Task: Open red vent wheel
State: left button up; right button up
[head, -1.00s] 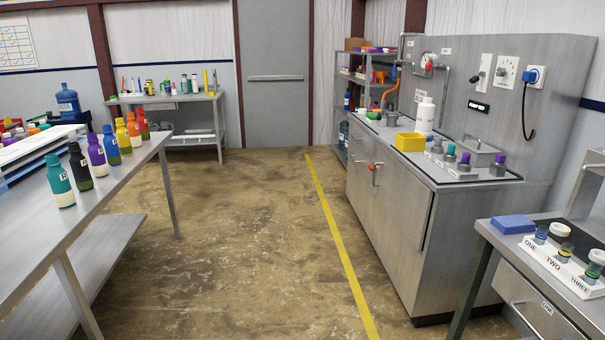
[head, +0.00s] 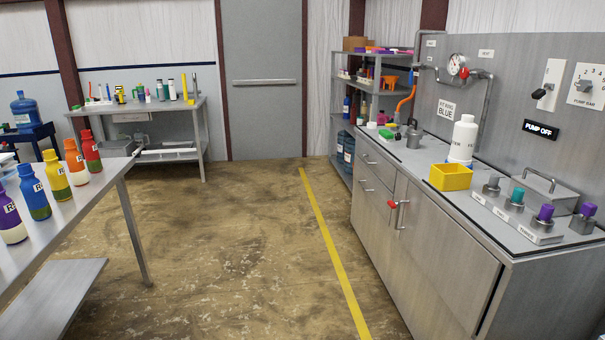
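A small red wheel (head: 465,73) sits on the grey pipework of the upright back panel, beside a round white gauge (head: 456,63). A label (head: 486,54) that seems to read VENT is just to its right. The wheel is small in the head view, and I cannot tell how far it is turned. Neither of my grippers is in view.
The steel counter (head: 406,157) holds a white bottle (head: 463,138), a yellow bin (head: 450,177) and several knobbed fittings. A table (head: 105,184) with coloured bottles stands at left. The concrete floor (head: 235,240) between is clear, with a yellow line (head: 335,250) along the cabinet side.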

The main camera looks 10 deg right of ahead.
aim_at(464, 73)
jog(key=i+z, duration=0.2)
jog(key=i, duration=0.35)
jog(key=i+z, duration=0.15)
jog(key=i, duration=0.45)
jog(key=i+j+z, duration=0.2)
jog(key=i, duration=0.35)
